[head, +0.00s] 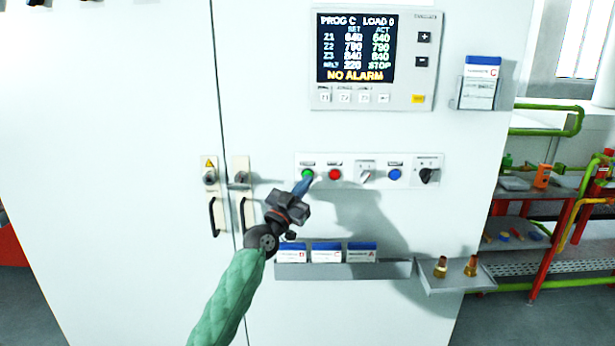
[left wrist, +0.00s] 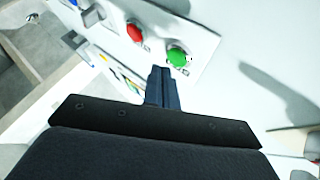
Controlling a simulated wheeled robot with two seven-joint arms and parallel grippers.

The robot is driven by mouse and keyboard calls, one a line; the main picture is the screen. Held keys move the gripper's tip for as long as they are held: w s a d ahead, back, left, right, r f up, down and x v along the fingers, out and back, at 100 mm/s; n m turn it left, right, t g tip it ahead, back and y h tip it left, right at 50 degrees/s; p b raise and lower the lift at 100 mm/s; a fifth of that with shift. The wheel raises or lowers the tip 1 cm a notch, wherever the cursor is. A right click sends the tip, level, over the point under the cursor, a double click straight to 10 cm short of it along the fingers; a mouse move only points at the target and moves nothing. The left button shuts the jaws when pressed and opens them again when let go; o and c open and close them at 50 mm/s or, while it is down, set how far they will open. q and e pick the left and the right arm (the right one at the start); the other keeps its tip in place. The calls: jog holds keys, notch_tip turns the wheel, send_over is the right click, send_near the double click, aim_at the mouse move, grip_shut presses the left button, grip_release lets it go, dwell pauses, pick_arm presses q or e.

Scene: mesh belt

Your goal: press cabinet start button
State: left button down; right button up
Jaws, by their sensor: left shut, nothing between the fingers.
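The white cabinet (head: 120,120) fills most of the head view. Its button panel (head: 318,158) carries a green button (head: 308,174), a red button (head: 335,174), a grey switch, a blue button (head: 394,174) and a black rotary switch (head: 429,175). My left gripper (head: 304,184) is shut and empty, its fingertips just below the green button. In the left wrist view the shut fingertips (left wrist: 162,72) lie close beside the green button (left wrist: 177,56), with the red button (left wrist: 135,32) further left. I cannot tell whether the tips touch the green button. My right gripper is not in view.
A display (head: 356,48) above the panel reads NO ALARM and STOP. A card rack (head: 343,270) and a small shelf (head: 455,276) with two brass pieces stick out below the panel. Door handles (head: 213,216) are at the left. A red and green rack (head: 535,250) stands right.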

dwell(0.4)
pick_arm(q)
jog(key=shift+w+b, duration=0.4)
jog(key=shift+w, duration=0.05)
jog(key=shift+w+b, duration=0.45)
jog(key=shift+b, duration=0.05)
dwell(0.8)
jog(key=shift+s, duration=0.15)
jog(key=shift+s+p, duration=0.55)
jog(key=shift+s, duration=0.2)
jog(key=s+p, duration=0.2)
jog(key=s, duration=0.3)
jog(key=shift+p, duration=0.4)
